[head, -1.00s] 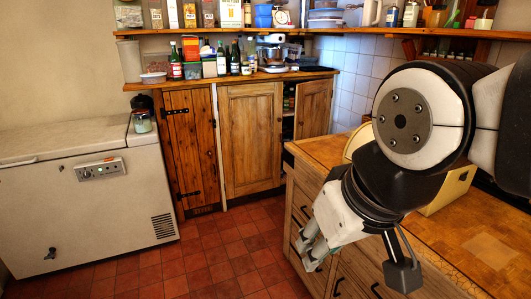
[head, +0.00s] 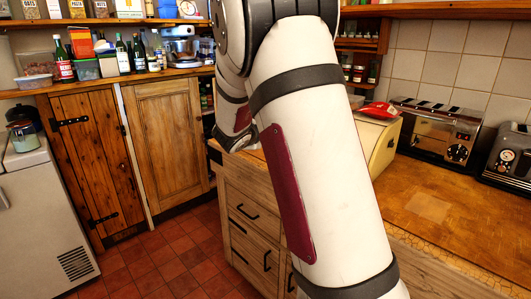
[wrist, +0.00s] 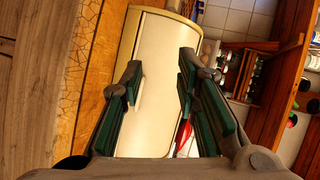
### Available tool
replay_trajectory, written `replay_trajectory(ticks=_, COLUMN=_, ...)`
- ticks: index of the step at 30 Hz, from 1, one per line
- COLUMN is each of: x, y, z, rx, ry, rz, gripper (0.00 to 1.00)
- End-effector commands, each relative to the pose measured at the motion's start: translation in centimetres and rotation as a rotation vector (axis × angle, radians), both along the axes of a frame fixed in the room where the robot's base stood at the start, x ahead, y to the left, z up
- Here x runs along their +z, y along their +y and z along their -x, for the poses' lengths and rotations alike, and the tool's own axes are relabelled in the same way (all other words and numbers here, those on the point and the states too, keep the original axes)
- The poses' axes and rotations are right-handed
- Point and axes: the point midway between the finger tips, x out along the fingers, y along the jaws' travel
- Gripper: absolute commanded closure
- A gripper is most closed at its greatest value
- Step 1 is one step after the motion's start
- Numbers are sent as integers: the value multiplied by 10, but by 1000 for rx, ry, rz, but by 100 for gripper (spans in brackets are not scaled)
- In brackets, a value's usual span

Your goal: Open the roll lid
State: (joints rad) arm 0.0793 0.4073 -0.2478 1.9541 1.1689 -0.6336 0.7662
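The bread bin (head: 386,148) is a cream box on the wooden counter, partly hidden behind my arm in the head view. Its pale roll lid (wrist: 165,75) fills the middle of the wrist view and looks closed, a smooth unbroken surface. My gripper (wrist: 160,63) is open, with its green-padded fingers spread apart and nothing between them. The fingers are in front of the lid; I cannot tell whether they touch it. In the head view my gripper is hidden behind my arm.
A red item (head: 377,110) lies on top of the bin. A toaster (head: 432,130) stands to its right, with another metal appliance (head: 510,157) at the right edge. The front right of the counter (head: 440,215) is clear. Drawers (head: 250,215) are below.

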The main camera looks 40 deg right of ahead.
Motion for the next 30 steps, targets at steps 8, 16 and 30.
replay_trajectory(ticks=8, x=-63, y=-70, z=32, rx=-414, ry=-115, rz=84, gripper=71)
replay_trajectory(ticks=16, x=-72, y=-93, z=40, rx=-483, ry=-135, rz=106, gripper=71)
replay_trajectory(ticks=30, x=-91, y=-177, z=28, rx=-479, ry=-135, rz=105, gripper=71)
